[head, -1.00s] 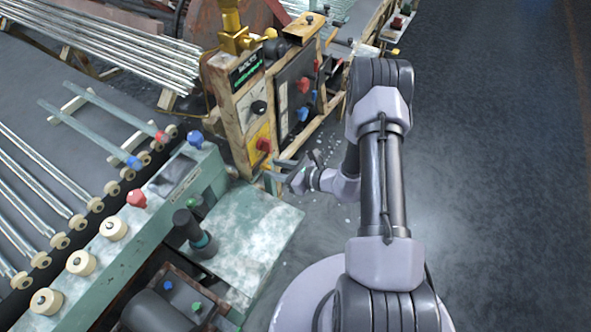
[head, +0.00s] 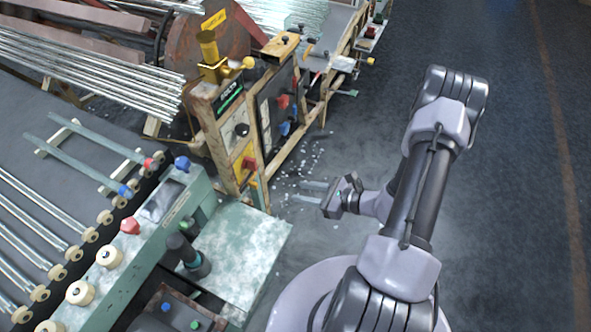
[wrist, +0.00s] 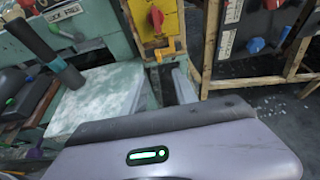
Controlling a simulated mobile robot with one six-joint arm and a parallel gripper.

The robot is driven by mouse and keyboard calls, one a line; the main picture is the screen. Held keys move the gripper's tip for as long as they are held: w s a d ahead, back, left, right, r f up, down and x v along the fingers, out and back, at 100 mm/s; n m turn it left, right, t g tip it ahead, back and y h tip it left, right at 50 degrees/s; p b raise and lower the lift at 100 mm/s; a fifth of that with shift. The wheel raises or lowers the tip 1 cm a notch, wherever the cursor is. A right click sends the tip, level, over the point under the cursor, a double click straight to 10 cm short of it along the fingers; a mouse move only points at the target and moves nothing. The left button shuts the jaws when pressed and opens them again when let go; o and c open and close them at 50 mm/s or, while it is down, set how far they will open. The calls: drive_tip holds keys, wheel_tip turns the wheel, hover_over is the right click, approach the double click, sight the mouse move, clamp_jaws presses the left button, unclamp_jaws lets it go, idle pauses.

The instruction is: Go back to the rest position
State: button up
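My gripper (head: 302,192) is in the middle of the head view, over the floor to the right of the wooden control cabinet (head: 228,150). Its two fingers are apart, point left and have nothing between them. In the wrist view the lilac wrist housing with a green light fills the lower part. The cabinet's yellow panel with a red knob (wrist: 157,17) shows beyond it. My arm reaches up and right from the base, then folds back to the gripper.
A green console (head: 140,235) with coloured knobs and a pale worktop (head: 245,245) stands at left. Glass tubes (head: 95,70) lie on a rack behind. Glass bits litter the floor by the cabinet. The dark floor (head: 520,200) at right is clear.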

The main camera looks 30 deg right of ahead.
drive_tip(key=s+a+r+n+g, duration=0.2)
drive_tip(key=a+r+n+g, duration=0.2)
drive_tip(key=a+r+n, duration=0.5)
drive_tip(key=s+a+r+n+g, duration=0.1)
drive_tip(key=a+r+n+g, duration=0.4)
drive_tip(key=r, duration=0.7)
drive_tip(key=s+a+r+n+t+h, duration=0.1)
drive_tip(key=s+r+n+t+h, duration=0.2)
drive_tip(key=s+r+n+h, duration=0.3)
drive_tip(key=s+r+n, duration=0.4)
drive_tip(key=r, duration=0.2)
drive_tip(key=shift+s+a+r+t, duration=0.25)
drive_tip(key=shift+r+t, duration=0.05)
drive_tip(key=shift+t, duration=0.1)
